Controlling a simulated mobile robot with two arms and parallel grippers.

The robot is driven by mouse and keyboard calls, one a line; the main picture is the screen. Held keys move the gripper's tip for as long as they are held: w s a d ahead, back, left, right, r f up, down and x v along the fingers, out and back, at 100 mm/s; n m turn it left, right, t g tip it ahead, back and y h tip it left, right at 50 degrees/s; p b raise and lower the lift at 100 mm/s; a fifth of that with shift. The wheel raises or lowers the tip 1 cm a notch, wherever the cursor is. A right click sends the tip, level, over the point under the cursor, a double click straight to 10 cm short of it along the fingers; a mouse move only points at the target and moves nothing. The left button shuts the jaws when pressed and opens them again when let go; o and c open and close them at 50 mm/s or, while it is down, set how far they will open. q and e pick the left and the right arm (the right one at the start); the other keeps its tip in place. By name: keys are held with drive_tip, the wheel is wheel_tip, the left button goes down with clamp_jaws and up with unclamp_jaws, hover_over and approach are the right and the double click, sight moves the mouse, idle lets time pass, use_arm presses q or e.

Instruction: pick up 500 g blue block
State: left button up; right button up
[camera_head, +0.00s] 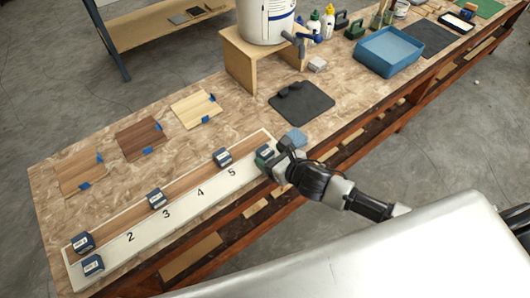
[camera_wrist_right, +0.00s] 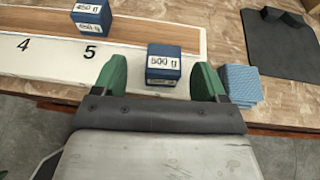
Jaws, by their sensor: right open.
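The 500 g blue block (camera_wrist_right: 163,68) stands on the right end of the white numbered board (camera_wrist_right: 40,68), its label facing my right wrist camera. In the head view the same block (camera_head: 265,152) shows beside my right gripper (camera_head: 268,160), partly covered by it. My right gripper (camera_wrist_right: 164,82) is open, with one green finger on each side of the block and a gap to each finger. In the wrist view the fingertips reach about level with the block. My left gripper is not in view.
A 450 g block (camera_wrist_right: 92,16) stands further left on the wood strip. A folded blue cloth (camera_wrist_right: 241,84) lies just right of the right finger. A dark mat (camera_head: 302,102) lies behind. More blue blocks (camera_head: 156,198) stand along the board. The table's front edge is close.

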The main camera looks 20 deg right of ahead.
sight(266, 151)
drive_tip(key=shift+p+x, duration=0.6)
drive_tip(key=shift+x, duration=2.1)
drive_tip(key=shift+w+d, duration=0.1)
drive_tip(key=shift+d, duration=0.1)
drive_tip(key=shift+c, duration=0.4)
drive_tip(key=shift+r, duration=0.1)
drive_tip(key=c, duration=1.2)
